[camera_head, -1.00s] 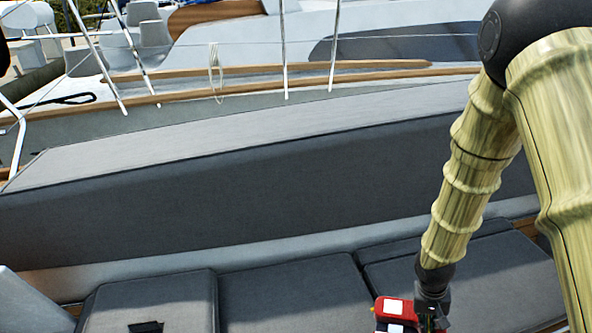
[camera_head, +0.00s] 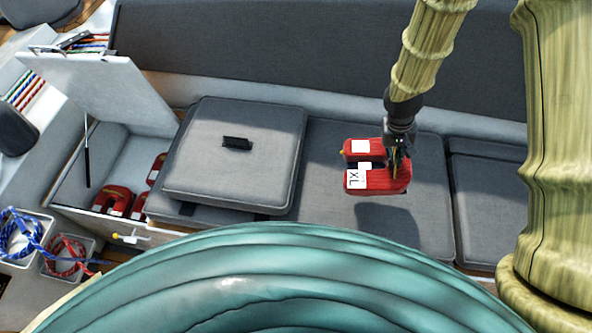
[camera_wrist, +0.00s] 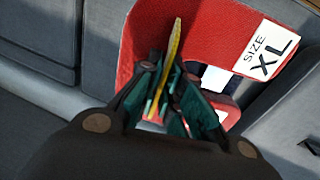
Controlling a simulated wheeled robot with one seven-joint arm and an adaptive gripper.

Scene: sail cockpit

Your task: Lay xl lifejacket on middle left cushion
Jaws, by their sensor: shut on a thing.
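The red XL lifejacket (camera_head: 362,180) has a white label reading XL in the head view; the wrist view shows the lifejacket (camera_wrist: 205,25) with "SIZE XL". My gripper (camera_head: 398,172) is shut on it by its right part, with a yellow strip (camera_wrist: 168,65) between the fingers in the wrist view. The lifejacket hangs above a grey seat cushion (camera_head: 320,215) in the middle of the row. Its shadow falls on that cushion, apart from it. The fingertips are partly hidden by the lifejacket.
A loose cushion (camera_head: 240,185) with a black strap lies stacked at the left. Another cushion (camera_head: 485,200) lies at the right. An open locker (camera_head: 75,185) with a raised lid (camera_head: 110,90) holds several red lifejackets (camera_head: 115,200). Rope bins (camera_head: 72,275) stand at lower left.

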